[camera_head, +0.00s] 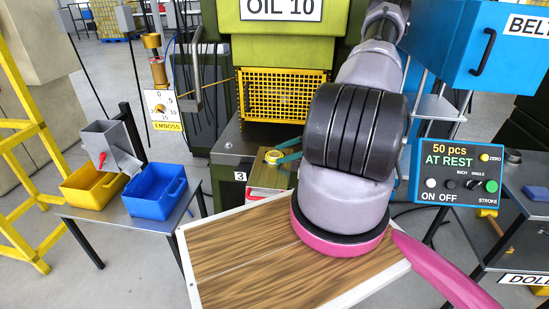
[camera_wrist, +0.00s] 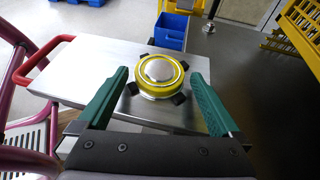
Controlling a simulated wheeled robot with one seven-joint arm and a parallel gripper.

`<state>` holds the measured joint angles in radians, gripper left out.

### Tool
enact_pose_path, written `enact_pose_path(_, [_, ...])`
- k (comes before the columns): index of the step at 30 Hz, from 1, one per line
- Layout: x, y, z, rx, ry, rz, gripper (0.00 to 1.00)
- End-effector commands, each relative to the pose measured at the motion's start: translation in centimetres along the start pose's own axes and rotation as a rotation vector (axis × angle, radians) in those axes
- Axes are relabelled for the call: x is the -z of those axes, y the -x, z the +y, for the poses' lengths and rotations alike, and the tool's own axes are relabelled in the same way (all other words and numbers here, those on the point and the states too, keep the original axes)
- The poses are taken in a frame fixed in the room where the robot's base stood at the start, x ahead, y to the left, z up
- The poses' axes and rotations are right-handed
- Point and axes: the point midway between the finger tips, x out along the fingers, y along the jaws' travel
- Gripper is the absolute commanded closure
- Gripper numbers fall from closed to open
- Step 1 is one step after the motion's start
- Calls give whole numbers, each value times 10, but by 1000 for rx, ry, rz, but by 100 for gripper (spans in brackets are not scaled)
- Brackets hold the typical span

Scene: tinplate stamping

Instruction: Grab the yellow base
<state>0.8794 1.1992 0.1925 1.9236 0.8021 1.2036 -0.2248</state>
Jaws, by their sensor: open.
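The yellow base (camera_wrist: 160,88) is a round yellow disc with a silver dome in its middle. It sits among dark stubs on a flat silver plate (camera_wrist: 75,72). My gripper (camera_wrist: 159,76) is open, with one green finger on each side of the base. Gaps show between the base and both fingers, and nothing is held. In the head view the base (camera_head: 273,156) shows small beside the teal fingers of my gripper (camera_head: 289,150), in front of the green press. My arm hides part of that area.
A yellow mesh guard (camera_head: 283,95) stands behind the base. A wood-topped board (camera_head: 240,250) lies in front, under my arm. A yellow bin (camera_head: 92,187) and a blue bin (camera_head: 155,190) stand on a left table. The control panel (camera_head: 457,172) at right reads "AT REST".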

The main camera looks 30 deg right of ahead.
Motion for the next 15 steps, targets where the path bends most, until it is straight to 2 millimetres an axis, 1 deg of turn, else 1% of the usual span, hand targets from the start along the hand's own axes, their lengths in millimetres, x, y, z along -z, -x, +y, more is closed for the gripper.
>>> enact_pose_path(1, [0, -6, 0, -1, 0, 0, 0])
enact_pose_path(3, [0, -10, 0, -1, 1, 1, 0])
enact_pose_path(10, [0, -11, 0, 0, 1, 1, 0])
enact_pose_path(11, [0, -11, 0, 0, 1, 1, 8])
enact_pose_path(12, [0, -11, 0, 0, 1, 1, 23])
enact_pose_path(14, [0, -11, 0, 0, 1, 1, 46])
enact_pose_path(15, [0, -11, 0, 0, 1, 1, 61])
